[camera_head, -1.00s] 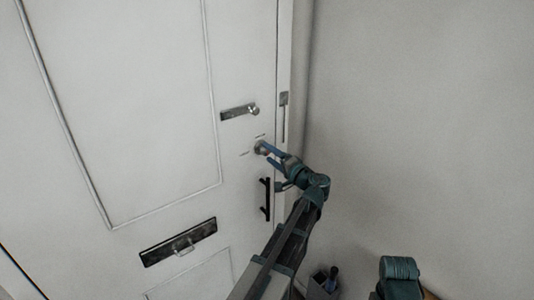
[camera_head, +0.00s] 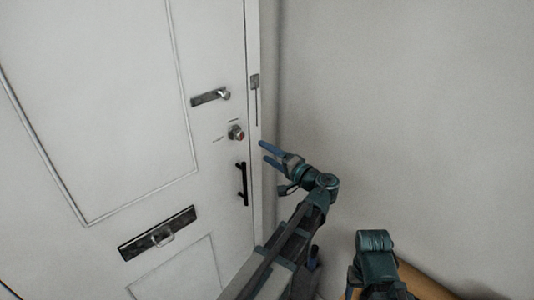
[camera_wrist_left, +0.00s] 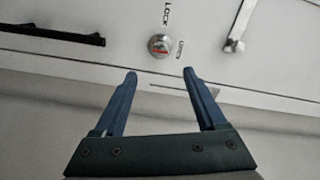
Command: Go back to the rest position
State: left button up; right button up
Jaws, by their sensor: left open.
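My left gripper (camera_head: 264,152) is open and empty. It is in front of the door's right edge, to the right of the round lock knob (camera_head: 236,132) and apart from it.
The white door (camera_head: 95,110) has a lever handle (camera_head: 211,96), a black pull bar (camera_head: 243,184) and a mail slot (camera_head: 157,232). A bare grey wall (camera_head: 400,110) is at the right. A wooden surface (camera_head: 424,284) shows at the bottom right.

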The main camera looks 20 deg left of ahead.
pick_arm(q)
jog(key=s+d+f+m+g+h, duration=0.1)
jog(key=s+d+f+g+h, duration=0.2)
jog(key=s+d+f+h, duration=0.55)
jog(key=s+d+f+g+h, duration=0.25)
jog(key=s+d+f, duration=0.4)
jog(key=f, duration=0.45)
jog(key=s+d+f+m+g+h, duration=0.1)
jog(key=s+d+f+h, duration=0.1)
jog(key=s+d+h, duration=0.2)
jog(key=s+d, duration=0.3)
jog(key=d, duration=0.2)
jog(key=shift+d+f, duration=0.15)
jog(key=shift+g, duration=0.25)
